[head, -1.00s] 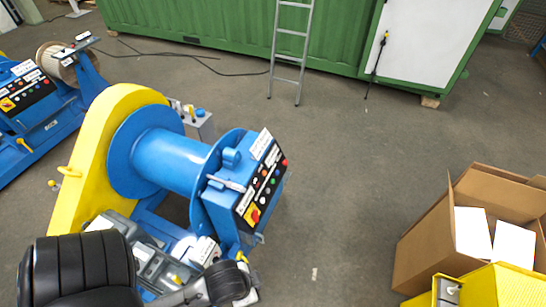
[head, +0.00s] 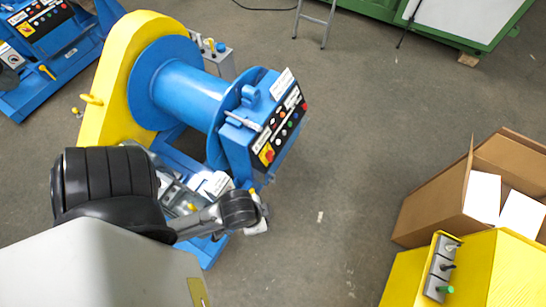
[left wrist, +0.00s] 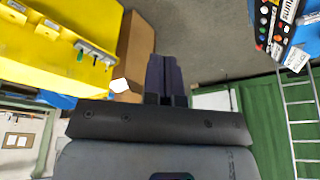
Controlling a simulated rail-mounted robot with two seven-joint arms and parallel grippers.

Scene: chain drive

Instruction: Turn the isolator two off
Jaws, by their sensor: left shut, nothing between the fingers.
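A grey plate (head: 439,275) with three small levers sits on the yellow cabinet (head: 482,268) at the lower right of the head view. The levers are pale (head: 451,246), dark (head: 447,266) and green (head: 446,289). The same plate shows in the left wrist view (left wrist: 95,52). No number is legible, so I cannot tell which control is isolator two. My left gripper (left wrist: 165,65) is shut and empty, pointing over the floor, apart from the plate. In the head view its wrist is in front of the blue winch, far left of the cabinet. My right gripper is out of view.
The blue winch (head: 188,95) carries a control panel (head: 281,128) with a red-and-yellow knob. A cardboard box (head: 428,208) with white contents stands behind the yellow cabinet. A ladder (head: 313,28) leans at the green container. The floor between winch and cabinet is clear.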

